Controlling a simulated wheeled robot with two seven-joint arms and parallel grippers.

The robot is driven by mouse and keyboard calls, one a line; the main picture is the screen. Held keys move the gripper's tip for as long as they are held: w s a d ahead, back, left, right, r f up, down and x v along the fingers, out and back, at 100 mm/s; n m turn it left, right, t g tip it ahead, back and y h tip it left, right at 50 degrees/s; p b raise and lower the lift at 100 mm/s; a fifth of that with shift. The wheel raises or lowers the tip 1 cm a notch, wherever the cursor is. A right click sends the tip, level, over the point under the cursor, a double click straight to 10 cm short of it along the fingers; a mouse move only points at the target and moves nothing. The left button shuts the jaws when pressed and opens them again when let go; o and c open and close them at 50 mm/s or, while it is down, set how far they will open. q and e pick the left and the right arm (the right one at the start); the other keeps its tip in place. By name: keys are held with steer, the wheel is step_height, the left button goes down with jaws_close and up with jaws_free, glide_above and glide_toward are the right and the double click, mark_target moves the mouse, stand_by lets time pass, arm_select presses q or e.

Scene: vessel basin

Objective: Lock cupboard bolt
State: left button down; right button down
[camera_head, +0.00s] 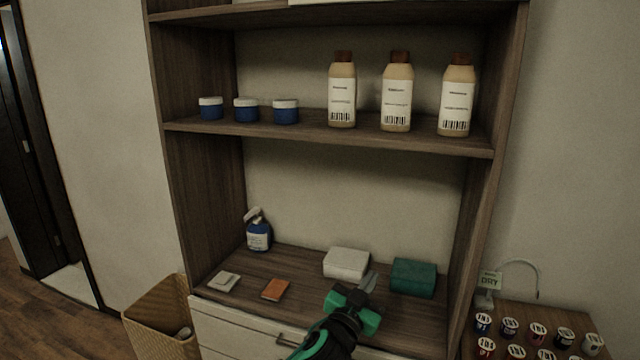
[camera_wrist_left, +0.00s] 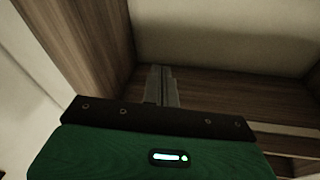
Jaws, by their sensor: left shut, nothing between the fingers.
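The cupboard (camera_head: 200,180) is a brown wooden unit with open shelves and a white drawer front (camera_head: 245,328) below. I cannot make out a bolt in either view. My left gripper (camera_head: 369,281), with green and black parts and grey fingers, is in front of the lower shelf, between the white block and the green block in the picture. Its fingers are shut and empty. In the left wrist view the closed grey fingers (camera_wrist_left: 162,85) point towards brown wooden panels (camera_wrist_left: 85,45) and a pale wall. My right gripper is not in view.
A white block (camera_head: 346,262), a green block (camera_head: 413,278), an orange block (camera_head: 275,289) and a blue spray bottle (camera_head: 258,236) stand on the lower shelf. Bottles (camera_head: 397,98) and blue jars (camera_head: 247,112) fill the upper shelf. A woven basket (camera_head: 160,318) is at left; a side table (camera_head: 545,315) holds several small jars.

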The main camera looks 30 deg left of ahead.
arm_select(q)
steer(key=s+d+r+m+g+h, duration=0.3)
steer(key=r+m+h, duration=0.5)
steer(key=r, duration=0.6)
steer(key=s+d+r+m+g+h, duration=0.1)
steer(key=d+r+m+g+h, duration=0.4)
steer(key=r+m, duration=0.7)
steer(key=s+d+r+m+g+h, duration=0.25)
steer(key=r+m+h, duration=0.5)
steer(key=r, duration=0.85)
steer(key=s+a+r+n+t+y, duration=0.4)
steer(key=a+r+y, duration=0.3)
steer(key=a+r, duration=0.2)
steer(key=s+a+r+n+t+y, duration=0.4)
steer(key=a+r+n+y, duration=0.2)
steer(key=a, duration=0.5)
step_height(320, 180, up, 4)
steer(key=shift+s+a+f+y+p, duration=0.2)
steer(key=shift+y+p, duration=0.2)
steer(key=shift+y, duration=0.85)
steer(key=shift+w+t, duration=0.1)
steer(key=shift+t, duration=0.15)
